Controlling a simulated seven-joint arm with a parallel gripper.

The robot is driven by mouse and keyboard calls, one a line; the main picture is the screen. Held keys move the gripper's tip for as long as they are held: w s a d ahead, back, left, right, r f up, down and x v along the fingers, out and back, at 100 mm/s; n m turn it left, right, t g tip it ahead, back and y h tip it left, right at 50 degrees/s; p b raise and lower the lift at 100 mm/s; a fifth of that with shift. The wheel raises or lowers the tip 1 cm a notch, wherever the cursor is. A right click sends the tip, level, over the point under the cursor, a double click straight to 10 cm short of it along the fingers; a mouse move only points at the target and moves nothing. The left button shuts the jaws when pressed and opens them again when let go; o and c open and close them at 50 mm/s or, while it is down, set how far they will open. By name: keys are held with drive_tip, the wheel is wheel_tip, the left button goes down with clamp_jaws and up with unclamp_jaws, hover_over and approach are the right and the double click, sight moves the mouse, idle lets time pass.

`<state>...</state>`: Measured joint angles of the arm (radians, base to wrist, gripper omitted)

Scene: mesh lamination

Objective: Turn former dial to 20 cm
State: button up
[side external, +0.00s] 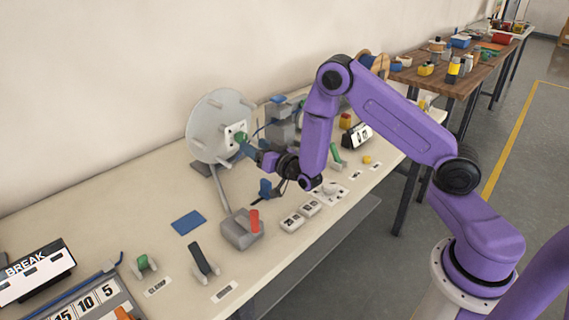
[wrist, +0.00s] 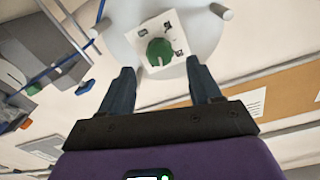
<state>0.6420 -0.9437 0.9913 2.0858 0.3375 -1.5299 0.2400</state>
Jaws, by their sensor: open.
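The former dial is a green knob (side external: 240,137) on a small white plate, fixed to the face of a large round grey former disk (side external: 207,122) with pegs. In the wrist view the green knob (wrist: 159,50) sits on its white plate (wrist: 175,28), with small dark markings around it that are too small to read. My gripper (side external: 251,149) points at the dial from the right and front. In the wrist view my gripper (wrist: 160,68) is open, one finger on either side of the knob, apart from it and empty.
The bench holds a grey box with a red lever (side external: 243,228), a blue pad (side external: 188,223), a black lever (side external: 204,260), a green clamp lever (side external: 144,264) and a BREAK display (side external: 33,272). A grey machine (side external: 283,122) stands behind my wrist. Pegs (wrist: 221,11) project near my fingers.

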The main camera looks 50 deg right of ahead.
drive_tip(key=s, duration=1.2)
drive_tip(key=shift+a, duration=0.2)
drive_tip(key=shift+f, duration=0.1)
drive_tip(key=m, duration=0.7)
approach(240, 137)
drive_tip(key=w+d+f, duration=0.1)
drive_tip(key=w, duration=0.8)
drive_tip(key=shift+w+d, duration=0.15)
drive_tip(key=shift+w, duration=0.05)
drive_tip(key=c, duration=1)
